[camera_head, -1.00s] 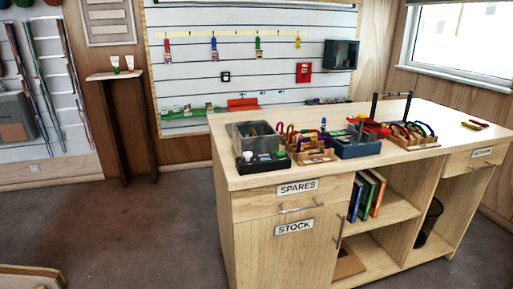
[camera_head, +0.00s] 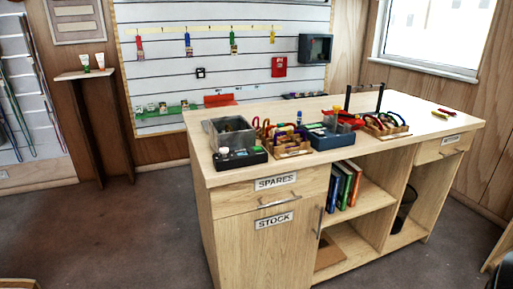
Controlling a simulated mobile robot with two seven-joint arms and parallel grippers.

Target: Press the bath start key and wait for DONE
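A grey box-shaped tank with see-through walls (camera_head: 232,132) stands at the left end of the wooden counter. A low black unit (camera_head: 252,158) sits at its front, with a small white knob-like part and a green patch (camera_head: 224,152) on it. This looks like the bath, but I cannot make out which part is the start key. No DONE text can be read at this size. Neither of my grippers is in view.
Wooden racks of coloured carabiners (camera_head: 290,143) and a dark blue box (camera_head: 328,137) stand right of the tank. The counter (camera_head: 420,130) is mostly clear to the right. Open floor (camera_head: 110,235) lies left of the counter; a wall shelf (camera_head: 84,74) is beyond.

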